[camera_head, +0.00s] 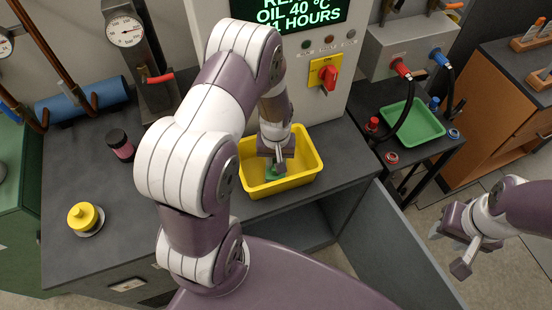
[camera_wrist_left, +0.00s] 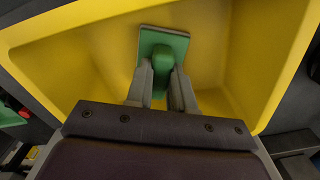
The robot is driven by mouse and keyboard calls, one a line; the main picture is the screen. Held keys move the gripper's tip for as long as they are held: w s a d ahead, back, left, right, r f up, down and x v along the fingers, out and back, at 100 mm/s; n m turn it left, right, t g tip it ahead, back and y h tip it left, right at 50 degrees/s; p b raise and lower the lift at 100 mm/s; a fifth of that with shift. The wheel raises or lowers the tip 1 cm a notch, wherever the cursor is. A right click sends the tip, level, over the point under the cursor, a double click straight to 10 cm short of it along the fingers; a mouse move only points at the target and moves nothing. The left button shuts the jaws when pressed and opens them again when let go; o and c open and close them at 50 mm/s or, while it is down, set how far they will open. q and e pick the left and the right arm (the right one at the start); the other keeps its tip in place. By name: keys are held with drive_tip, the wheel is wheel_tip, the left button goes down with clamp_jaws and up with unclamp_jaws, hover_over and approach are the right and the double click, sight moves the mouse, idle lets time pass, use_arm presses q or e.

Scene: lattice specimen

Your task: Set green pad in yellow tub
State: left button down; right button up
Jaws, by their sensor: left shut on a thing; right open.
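The yellow tub (camera_head: 307,165) stands on the dark bench in the middle of the head view; its yellow walls (camera_wrist_left: 75,62) fill much of the left wrist view. The green pad (camera_wrist_left: 175,38) shows between the fingertips in the left wrist view, with a rounded green grip on a flat plate. My left gripper (camera_wrist_left: 160,82) is shut on that grip and holds the pad inside the tub. Whether the pad touches the tub floor I cannot tell. In the head view the pad (camera_head: 271,173) is mostly hidden by my left gripper. My right gripper (camera_head: 449,252) is open and empty, over the floor at the right.
A dark jar (camera_head: 121,146) and a yellow-topped item (camera_head: 86,218) stand on the bench at left. A panel with a red switch (camera_head: 327,75) rises behind the tub. A green tray (camera_head: 412,127) sits on a side stand with hoses near it.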

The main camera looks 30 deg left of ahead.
use_arm(q)
drive_tip(key=shift+s+f, duration=0.1)
drive_tip(key=shift+s, duration=0.05)
drive_tip(key=c, duration=1.3)
unclamp_jaws()
drive_tip(key=o, duration=0.3)
drive_tip(key=shift+w+f, duration=0.1)
drive_tip(key=shift+w, duration=0.15)
drive_tip(key=shift+r, duration=0.45)
wheel_tip(320, 180, up, 12)
drive_tip(key=b, duration=0.2)
drive_tip(key=s+d+r+m, duration=0.1)
drive_tip(key=s, duration=0.2)
drive_tip(key=s+d+r+m+t, duration=0.1)
drive_tip(key=s+d+m, duration=0.1)
drive_tip(key=s, duration=0.1)
drive_tip(key=s+d+r+m, duration=0.1)
drive_tip(key=s+d+m, duration=0.1)
drive_tip(key=shift+s, duration=0.4)
